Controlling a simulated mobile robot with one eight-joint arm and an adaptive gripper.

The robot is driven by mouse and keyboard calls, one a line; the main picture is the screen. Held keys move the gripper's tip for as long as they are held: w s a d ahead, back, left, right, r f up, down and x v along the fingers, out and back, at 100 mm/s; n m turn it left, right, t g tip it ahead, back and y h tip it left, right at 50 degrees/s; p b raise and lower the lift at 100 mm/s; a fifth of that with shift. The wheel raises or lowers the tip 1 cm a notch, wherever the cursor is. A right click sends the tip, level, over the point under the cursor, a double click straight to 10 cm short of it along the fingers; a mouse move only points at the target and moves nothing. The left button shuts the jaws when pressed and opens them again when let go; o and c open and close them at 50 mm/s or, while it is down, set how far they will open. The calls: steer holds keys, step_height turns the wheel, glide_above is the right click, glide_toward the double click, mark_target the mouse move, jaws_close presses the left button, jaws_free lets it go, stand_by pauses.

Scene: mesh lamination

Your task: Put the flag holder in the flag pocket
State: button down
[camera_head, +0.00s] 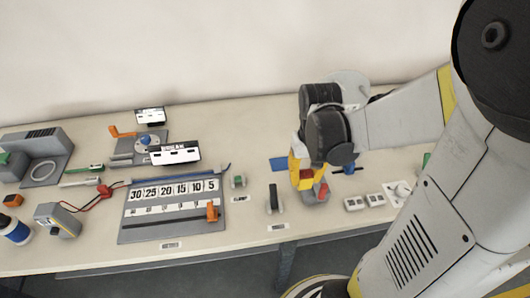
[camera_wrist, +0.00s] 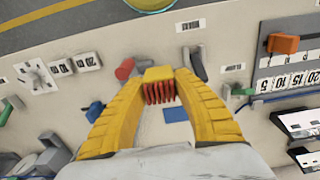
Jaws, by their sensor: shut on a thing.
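My gripper (camera_head: 307,184) is low over the right half of the bench, with its yellow fingers pointing down. In the wrist view its fingertips (camera_wrist: 160,88) are drawn together at a yellow block with red ridges under it. What they grip is mostly hidden, and I cannot tell for sure that it is the flag holder. A red-ended grey part (camera_head: 323,191) is close beside the fingertips; its red end also shows in the wrist view (camera_wrist: 125,69). A flat blue rectangle (camera_head: 279,164) lies behind the gripper. I cannot pick out the flag pocket with certainty.
A dark upright lever (camera_head: 273,197) stands just left of the gripper, with a small green part (camera_head: 238,181) beyond it. A numbered board (camera_head: 172,208) lies further left. White switch blocks (camera_head: 365,201) and a white dial (camera_head: 399,191) are on the right. The bench front is mostly clear.

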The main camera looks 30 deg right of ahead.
steer(key=b, duration=0.4)
glide_above(274, 181)
step_height(274, 181, down, 7)
steer(key=shift+f, duration=0.1)
steer(key=shift+s+f+b, duration=0.1)
steer(key=shift+f+b, duration=1)
steer(key=shift+f, duration=0.75)
steer(key=shift+f, duration=0.1)
steer(key=shift+f, duration=0.15)
steer(key=c, duration=1.1)
jaws_free()
steer(key=shift+o, duration=0.2)
